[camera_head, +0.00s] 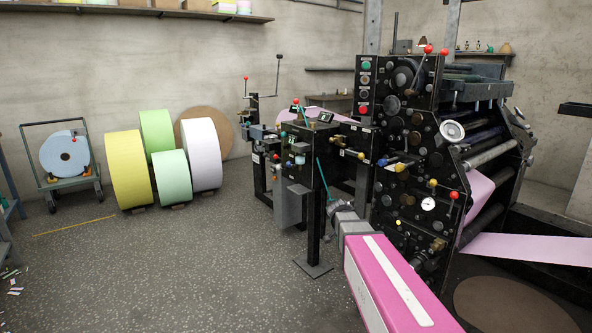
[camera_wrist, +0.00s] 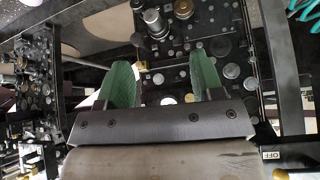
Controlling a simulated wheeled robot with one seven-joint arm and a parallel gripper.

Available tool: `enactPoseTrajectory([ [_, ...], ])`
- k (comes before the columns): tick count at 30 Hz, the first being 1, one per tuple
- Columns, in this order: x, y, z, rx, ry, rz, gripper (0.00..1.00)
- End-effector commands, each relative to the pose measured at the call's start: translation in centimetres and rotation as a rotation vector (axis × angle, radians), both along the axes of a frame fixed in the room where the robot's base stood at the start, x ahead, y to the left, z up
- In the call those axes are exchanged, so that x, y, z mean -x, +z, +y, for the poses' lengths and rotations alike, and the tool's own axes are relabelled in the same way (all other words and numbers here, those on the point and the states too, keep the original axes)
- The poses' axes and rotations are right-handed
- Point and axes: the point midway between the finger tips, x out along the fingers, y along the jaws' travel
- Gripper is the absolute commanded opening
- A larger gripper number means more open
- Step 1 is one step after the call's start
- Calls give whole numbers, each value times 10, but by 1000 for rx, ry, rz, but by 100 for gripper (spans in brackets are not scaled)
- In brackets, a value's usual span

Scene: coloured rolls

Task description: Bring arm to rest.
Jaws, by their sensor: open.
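My gripper (camera_wrist: 163,80) shows in the wrist view with its two green fingers spread apart. Nothing is held between them; dark machine panels with round knobs and bolts lie behind. In the head view my pink arm link (camera_head: 385,285) with a white strip reaches from the bottom edge towards the black machine (camera_head: 410,150). The far end of the arm is near the machine's front stand, and the gripper cannot be made out clearly there. I cannot tell if the arm touches anything.
Yellow (camera_head: 130,170), green (camera_head: 157,132), light green (camera_head: 172,177) and white (camera_head: 202,154) rolls stand by the wall. A blue roll (camera_head: 64,153) sits on a cart (camera_head: 70,186). A pink web (camera_head: 530,248) runs from the machine. The floor (camera_head: 170,270) at left centre is clear.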

Motion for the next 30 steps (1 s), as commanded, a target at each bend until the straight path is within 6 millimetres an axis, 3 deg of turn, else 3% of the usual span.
enactPoseTrajectory([
  [1, 23, -11, 1, -17, 64, 65, 61],
  [3, 46, -25, 5, -44, 170, 157, 61],
  [9, 113, -60, 19, -140, 496, 371, 61],
  [15, 171, -81, 36, -240, 819, 497, 61],
  [21, 199, -89, 47, -295, 1009, 535, 61],
  [30, 202, -91, 49, -304, 1047, 541, 61],
])
